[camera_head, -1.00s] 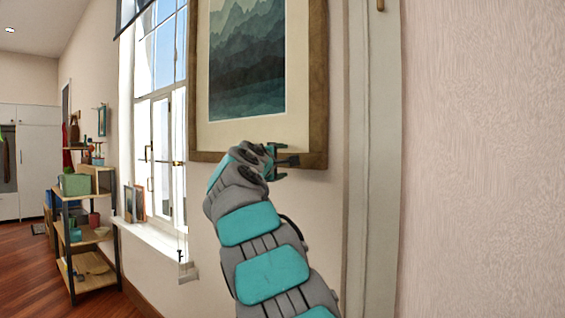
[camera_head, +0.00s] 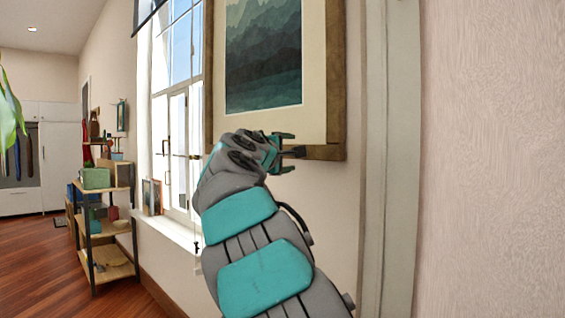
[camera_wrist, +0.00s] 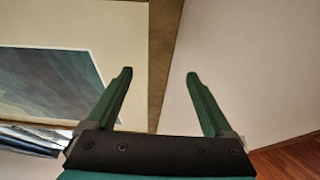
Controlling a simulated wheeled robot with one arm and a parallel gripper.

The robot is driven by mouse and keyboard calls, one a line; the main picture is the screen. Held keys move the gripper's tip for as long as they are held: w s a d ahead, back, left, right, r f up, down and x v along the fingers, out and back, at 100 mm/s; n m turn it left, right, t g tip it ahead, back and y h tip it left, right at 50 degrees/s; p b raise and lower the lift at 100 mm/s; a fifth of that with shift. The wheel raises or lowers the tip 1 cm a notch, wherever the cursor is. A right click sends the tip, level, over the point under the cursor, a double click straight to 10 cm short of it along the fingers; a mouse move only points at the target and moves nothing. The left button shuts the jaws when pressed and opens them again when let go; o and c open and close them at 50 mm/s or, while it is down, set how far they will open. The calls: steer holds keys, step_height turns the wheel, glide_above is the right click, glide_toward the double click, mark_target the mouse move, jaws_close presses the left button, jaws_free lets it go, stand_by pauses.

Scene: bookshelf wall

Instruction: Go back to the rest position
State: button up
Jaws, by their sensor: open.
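My gripper (camera_head: 289,153) is at the end of my raised grey and teal arm, in front of the lower right part of a framed mountain picture (camera_head: 262,58) in the head view. In the wrist view my gripper (camera_wrist: 156,88) has its two green fingers wide apart with nothing between them. The picture's wooden frame (camera_wrist: 165,40) shows behind and between the fingers. I cannot tell how far the fingertips are from the frame.
A tall window (camera_head: 178,110) with a sill is left of the picture. A shelf unit (camera_head: 108,230) with boxes and pots stands further left. A white pilaster (camera_head: 388,200) and bare wall are on the right. Wooden floor (camera_head: 40,260) is open at left. Green leaves (camera_head: 10,110) show at the left edge.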

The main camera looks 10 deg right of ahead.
steer(key=s+d+f+m+g+y, duration=0.2)
steer(key=s+d+f+m+g, duration=0.15)
steer(key=s+f, duration=0.8)
steer(key=s+d+f+m+g+y, duration=0.1)
steer(key=s+d+f+m+g, duration=0.2)
steer(key=s+d+f+g, duration=0.75)
steer(key=s+a+f+m+y, duration=0.1)
steer(key=s+a+f+y, duration=0.1)
steer(key=s+a+f, duration=0.4)
steer(key=s+a+f+m+g+y, duration=0.1)
steer(key=s+a+f+y, duration=0.2)
steer(key=s+a+f, duration=0.4)
steer(key=s+a+f+m+g+y, duration=0.1)
steer(key=s+a+f, duration=0.5)
steer(key=s+f, duration=0.9)
steer(key=s+m+y, duration=0.1)
steer(key=s, duration=0.2)
steer(key=shift+a+y, duration=0.35)
steer(key=shift+y, duration=0.05)
steer(key=shift+c, duration=0.2)
